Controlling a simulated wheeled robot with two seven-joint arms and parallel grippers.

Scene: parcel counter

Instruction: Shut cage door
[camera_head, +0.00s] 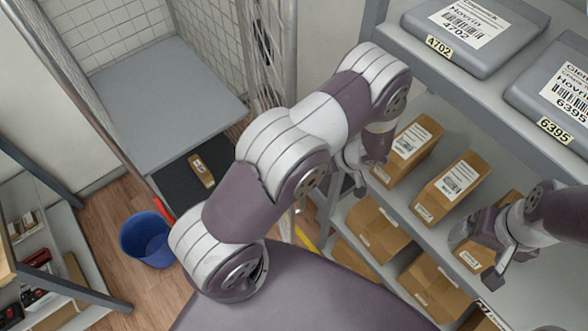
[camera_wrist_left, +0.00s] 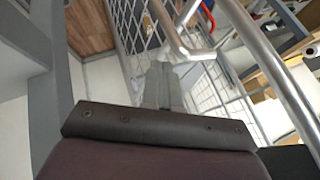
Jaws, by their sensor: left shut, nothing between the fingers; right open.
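The wire-mesh cage (camera_head: 108,38) stands at the upper left of the head view, its front open enough to show a grey shelf inside. A tall mesh panel in a tube frame, which looks like the cage door (camera_head: 262,45), is seen nearly edge-on at the cage's right, partly behind my left arm. In the left wrist view, mesh and bent metal tubes (camera_wrist_left: 178,38) lie just beyond my left gripper (camera_wrist_left: 160,72), which is shut and empty. I cannot tell whether it touches them. My right gripper (camera_head: 472,258) is open and empty in front of the parcel rack.
The parcel rack (camera_head: 398,212) with several brown boxes fills the right, with grey parcels (camera_head: 478,32) on top. A blue bin (camera_head: 147,238) stands on the wooden floor. A small brown parcel (camera_head: 201,171) lies low in the cage. A shelf unit (camera_head: 70,240) is at lower left.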

